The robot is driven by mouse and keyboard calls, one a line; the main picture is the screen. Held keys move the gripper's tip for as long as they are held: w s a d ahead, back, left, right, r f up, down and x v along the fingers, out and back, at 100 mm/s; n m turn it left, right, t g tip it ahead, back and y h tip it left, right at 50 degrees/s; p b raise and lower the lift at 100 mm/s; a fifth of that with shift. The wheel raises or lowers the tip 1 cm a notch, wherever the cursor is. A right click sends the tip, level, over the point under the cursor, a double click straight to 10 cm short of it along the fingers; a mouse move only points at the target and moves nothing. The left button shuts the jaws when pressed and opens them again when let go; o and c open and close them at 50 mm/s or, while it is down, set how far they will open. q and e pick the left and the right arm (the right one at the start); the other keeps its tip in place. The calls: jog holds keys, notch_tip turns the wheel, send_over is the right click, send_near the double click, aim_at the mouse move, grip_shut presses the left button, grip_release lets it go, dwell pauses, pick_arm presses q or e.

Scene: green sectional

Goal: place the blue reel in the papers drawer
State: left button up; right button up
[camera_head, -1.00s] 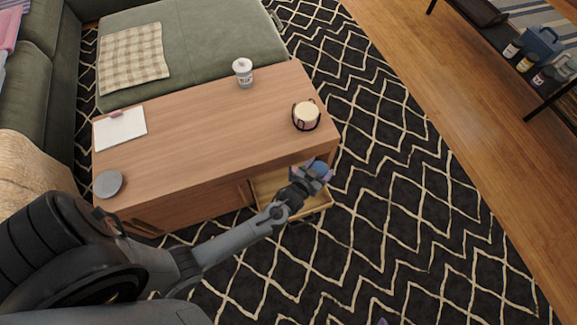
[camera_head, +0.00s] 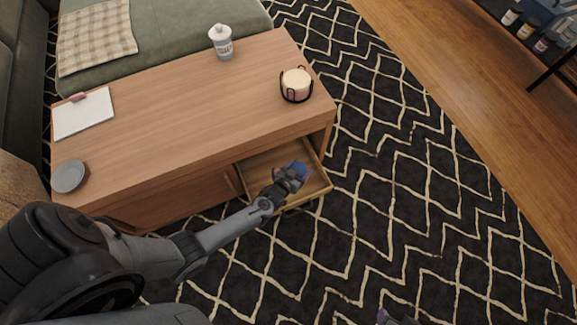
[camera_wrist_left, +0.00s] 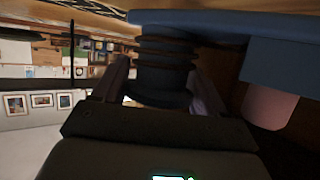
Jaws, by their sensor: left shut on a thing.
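My left gripper (camera_head: 290,176) is shut on the blue reel (camera_head: 302,168), which shows only as a small blue patch at the fingertips. In the left wrist view, the dark ribbed core of the reel (camera_wrist_left: 164,65) sits between the fingers, with its wide blue flange beyond. The drawer (camera_head: 318,187) is pulled out of the wooden table's front right. The gripper and reel are over the open drawer; their exact height above its floor is hard to tell. The arm hides part of the drawer. A tip of my right gripper (camera_head: 392,318) shows at the bottom edge; its jaws are unclear.
The wooden table (camera_head: 180,115) carries a clipboard (camera_head: 83,115), a grey plate (camera_head: 69,176), a white bottle (camera_head: 221,43) and a candle in a dark holder (camera_head: 296,85). A green sofa (camera_head: 170,30) stands behind. The patterned rug (camera_head: 420,190) to the right is clear.

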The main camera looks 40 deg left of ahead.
pick_arm(q)
jog(key=a+f+b, duration=0.4)
jog(key=f, duration=0.1)
jog(key=w+a+f+b, duration=0.1)
jog(key=f+b, duration=0.1)
jog(key=shift+a+f+b, duration=0.3)
jog(key=shift+a, duration=0.1)
jog(key=o, duration=1.1)
jog(key=shift+f, duration=0.1)
